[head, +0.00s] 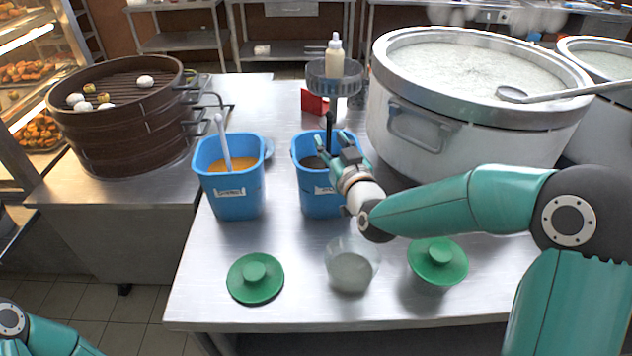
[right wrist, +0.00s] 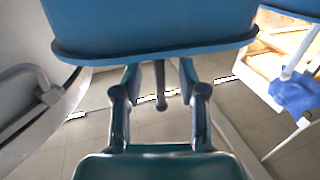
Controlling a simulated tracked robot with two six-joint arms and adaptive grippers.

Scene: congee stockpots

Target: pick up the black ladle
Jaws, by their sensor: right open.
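The black ladle stands in the right blue bucket (head: 318,196), with its black handle (head: 330,128) rising above the rim. Its bowl is hidden in the dark contents. My right gripper (head: 335,152) is open over the front of this bucket, close to the handle. In the right wrist view, the dark handle (right wrist: 160,84) shows between the two spread fingers (right wrist: 161,76), with gaps on both sides. I cannot tell how deep it lies between them. My left gripper is out of view; only part of my left arm shows at the lower left.
Left of it stands another blue bucket (head: 233,196) with a pale ladle (head: 223,142) in orange contents. Green lids (head: 255,279) (head: 437,262) and a clear container (head: 352,268) lie in front. A big stockpot (head: 440,135) stands right, a steamer (head: 120,125) left.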

